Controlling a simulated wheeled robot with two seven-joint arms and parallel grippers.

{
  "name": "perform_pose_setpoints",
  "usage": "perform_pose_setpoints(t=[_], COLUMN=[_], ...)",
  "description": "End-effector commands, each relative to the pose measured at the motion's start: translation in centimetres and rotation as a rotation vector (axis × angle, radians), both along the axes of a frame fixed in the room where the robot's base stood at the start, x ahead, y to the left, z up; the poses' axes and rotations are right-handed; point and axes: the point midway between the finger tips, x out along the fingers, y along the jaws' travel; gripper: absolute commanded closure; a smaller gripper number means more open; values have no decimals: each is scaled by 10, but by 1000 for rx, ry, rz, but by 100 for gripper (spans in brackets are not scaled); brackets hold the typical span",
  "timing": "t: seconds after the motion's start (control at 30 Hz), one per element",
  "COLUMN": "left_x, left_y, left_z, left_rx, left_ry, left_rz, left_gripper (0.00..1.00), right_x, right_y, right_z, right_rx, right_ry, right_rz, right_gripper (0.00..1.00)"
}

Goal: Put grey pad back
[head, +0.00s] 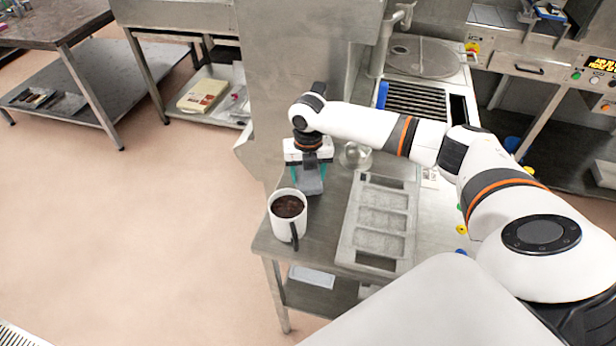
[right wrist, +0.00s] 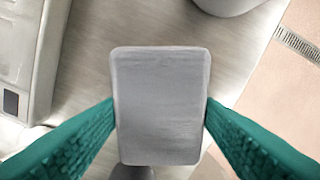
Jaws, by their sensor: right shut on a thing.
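The grey pad (right wrist: 160,105) is a flat rounded rectangle between the green fingers of my right gripper (right wrist: 160,112) in the right wrist view. Both fingers touch its long sides. In the head view the grey pad (head: 309,183) shows below the right gripper (head: 309,174), just behind the white mug, over the steel table. I cannot tell whether the pad rests on the table or is held above it. My left gripper is not in view.
A white mug of dark contents (head: 288,216) stands near the table's left edge, close in front of the pad. A grey mould tray (head: 346,248) with several recesses lies to the right. A round metal object (head: 355,155) stands behind. Little free table (head: 322,240) lies between mug and tray.

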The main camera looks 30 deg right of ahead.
Motion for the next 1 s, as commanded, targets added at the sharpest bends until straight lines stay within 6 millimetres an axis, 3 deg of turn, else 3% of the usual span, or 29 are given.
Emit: perform_pose_setpoints(t=[0.17, 0.5, 0.53, 0.63, 1.0], left_x=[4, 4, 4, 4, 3], left_y=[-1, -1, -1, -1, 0], left_z=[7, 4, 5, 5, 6], left_rx=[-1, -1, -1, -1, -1], left_ry=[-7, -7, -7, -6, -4], left_rz=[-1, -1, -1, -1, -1], left_gripper=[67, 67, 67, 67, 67], right_x=[0, 0, 0, 0, 0], right_y=[0, 0, 0, 0, 0], right_z=[-22, -27, -27, -26, -21], right_rx=[0, 0, 0, 0, 0], right_ry=[1, 1, 1, 1, -1], right_rz=[0, 1, 1, 1, 1], right_gripper=[63, 63, 39, 22, 20])
